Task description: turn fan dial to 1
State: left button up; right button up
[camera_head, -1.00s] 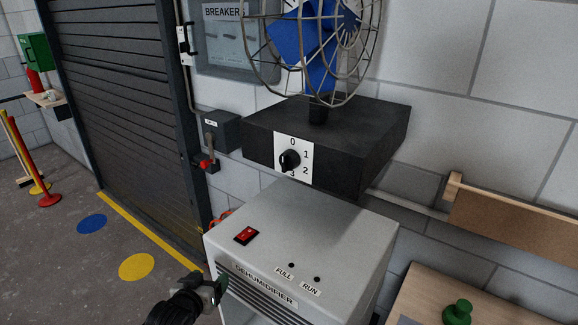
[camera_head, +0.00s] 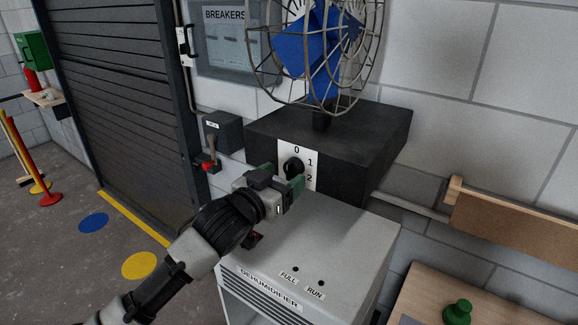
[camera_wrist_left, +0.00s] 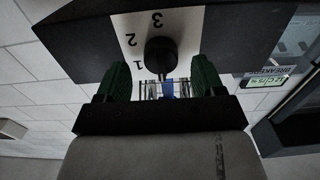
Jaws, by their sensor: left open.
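My left gripper (camera_head: 284,178) is open, right in front of the dial. In the left wrist view the dial (camera_wrist_left: 161,55) sits ahead between the green fingers (camera_wrist_left: 118,80), with space on both sides. I cannot tell which number the dial points to. My right gripper is not in view.
A grey dehumidifier (camera_head: 325,240) stands just below the fan base, under my left arm. The fan's wire cage (camera_head: 365,60) is above. A grey switch box with a red-tipped lever (camera_head: 208,166) is on the wall to the left. A green knob (camera_head: 457,312) is at lower right.

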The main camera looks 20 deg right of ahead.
aim_at(292, 169)
pick_arm(q)
jog(key=shift+x, duration=1.4)
jog(key=c, duration=0.9)
